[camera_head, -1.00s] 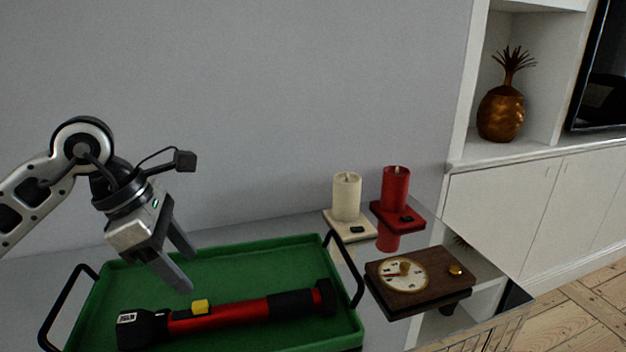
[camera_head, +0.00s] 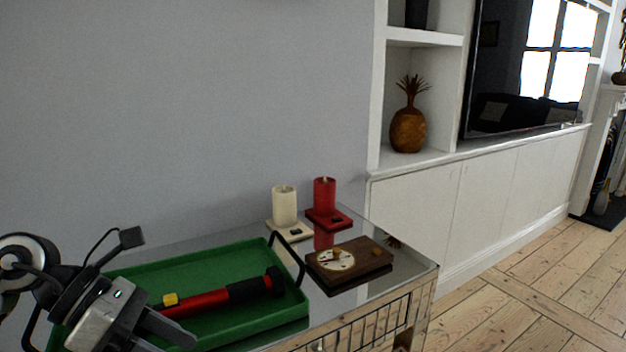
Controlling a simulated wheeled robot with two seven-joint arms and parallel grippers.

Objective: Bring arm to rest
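My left gripper (camera_head: 168,342) is at the lower left of the head view, in front of the left part of the green tray. Its two fingers are apart with nothing between them, and it covers part of the tray and the head end of the red and black flashlight. The green tray (camera_head: 190,262) with black handles stands on the reflective tabletop. The flashlight (camera_head: 205,300) lies in it, with a yellow switch on its side. My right gripper is not in view.
A cream candle (camera_head: 285,207), a red candle (camera_head: 324,196) and a wooden block with a dial (camera_head: 372,257) stand right of the tray on the glossy table (camera_head: 385,292). White cabinets (camera_head: 480,205) with a pineapple ornament (camera_head: 408,130) stand beyond. Open floorboards (camera_head: 540,300) lie at right.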

